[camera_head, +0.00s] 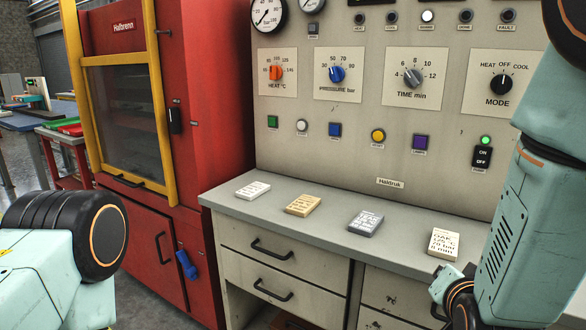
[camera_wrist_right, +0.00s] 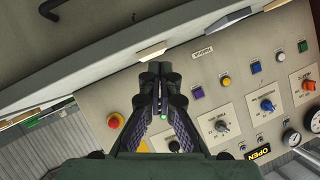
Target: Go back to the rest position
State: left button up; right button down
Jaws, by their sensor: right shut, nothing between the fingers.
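My right gripper (camera_wrist_right: 158,70) shows in the right wrist view with its two dark fingers together and nothing held between them. It hangs in front of the control panel (camera_wrist_right: 185,75), and part of the panel is hidden behind its fingers. In the head view my right arm comes down along the right edge, and its gripper cannot be made out there. My left arm shows at the lower left of the head view, with its gripper out of the picture.
A grey counter (camera_head: 310,228) carries several small cards, including a white one (camera_head: 443,243) close beside my right arm. The panel has a heat knob (camera_head: 276,73), pressure knob (camera_head: 337,74), time knob (camera_head: 412,76) and mode knob (camera_head: 501,85). A red press cabinet (camera_head: 205,150) stands left.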

jog(key=s+a+f+n+g+y, duration=0.2)
jog(key=s+f+n+g, duration=0.3)
jog(key=f, duration=0.6)
jog(key=s+f+n+g, duration=0.1)
jog(key=s+f+g, duration=0.1)
jog(key=s+f, duration=0.4)
jog(key=s+a+f+n+g+y, duration=0.1)
jog(key=s+f+g, duration=0.2)
jog(key=s, duration=0.9)
jog(key=s+a+f+n+g, duration=0.1)
jog(key=s+f+g, duration=0.1)
jog(key=s+f, duration=0.6)
jog(key=shift+s+f+y+p, duration=0.3)
jog(key=shift+s+y+p, duration=0.1)
jog(key=shift+s, duration=0.4)
